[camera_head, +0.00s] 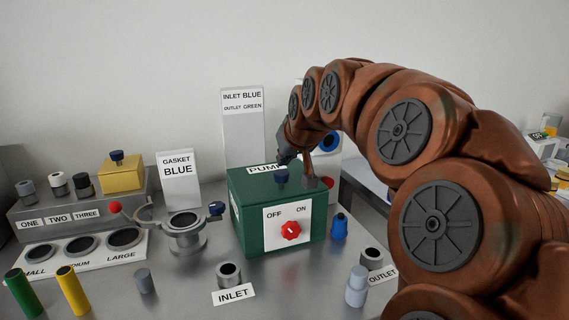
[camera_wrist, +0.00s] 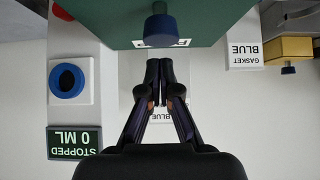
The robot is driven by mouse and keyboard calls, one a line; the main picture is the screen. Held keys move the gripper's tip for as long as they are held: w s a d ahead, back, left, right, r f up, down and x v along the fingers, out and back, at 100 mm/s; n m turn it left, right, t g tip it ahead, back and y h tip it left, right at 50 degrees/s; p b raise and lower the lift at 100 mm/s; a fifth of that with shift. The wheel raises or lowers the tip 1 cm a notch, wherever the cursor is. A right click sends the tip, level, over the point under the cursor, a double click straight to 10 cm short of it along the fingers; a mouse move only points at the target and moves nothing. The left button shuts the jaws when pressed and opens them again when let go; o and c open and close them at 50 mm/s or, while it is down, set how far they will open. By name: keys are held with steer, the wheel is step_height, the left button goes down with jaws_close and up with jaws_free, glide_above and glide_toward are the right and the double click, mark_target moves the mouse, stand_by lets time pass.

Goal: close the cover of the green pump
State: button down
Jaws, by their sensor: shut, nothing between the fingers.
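The green pump (camera_head: 250,222) is a box in the middle of the table, with a red knob (camera_head: 290,230) between OFF and ON on its front panel. Its green top (camera_head: 249,183) looks flat in the head view and carries a blue knob (camera_head: 281,177) and a PUMP label; I cannot tell whether the cover is fully seated. My gripper (camera_wrist: 160,63) is shut and empty, near the label edge of the pump in the wrist view, where the blue knob (camera_wrist: 160,28) also shows. In the head view my gripper is at the pump's back edge, partly hidden by my arm.
Left of the pump stand a metal flange (camera_head: 184,238) with an open clamp and a GASKET BLUE sign (camera_head: 178,179). An inlet port (camera_head: 229,273) is in front; an outlet port (camera_head: 371,257) and a blue plug (camera_head: 339,227) are at right. A STOPPED 0 ML display (camera_wrist: 74,143) shows.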

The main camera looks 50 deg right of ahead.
step_height(320, 180, up, 2)
steer(key=shift+w+r, duration=0.1)
steer(key=shift+r, duration=0.1)
steer(key=v, duration=0.9)
steer(key=shift+s+r, duration=0.2)
steer(key=shift+s, duration=0.15)
steer(key=shift+a, duration=0.15)
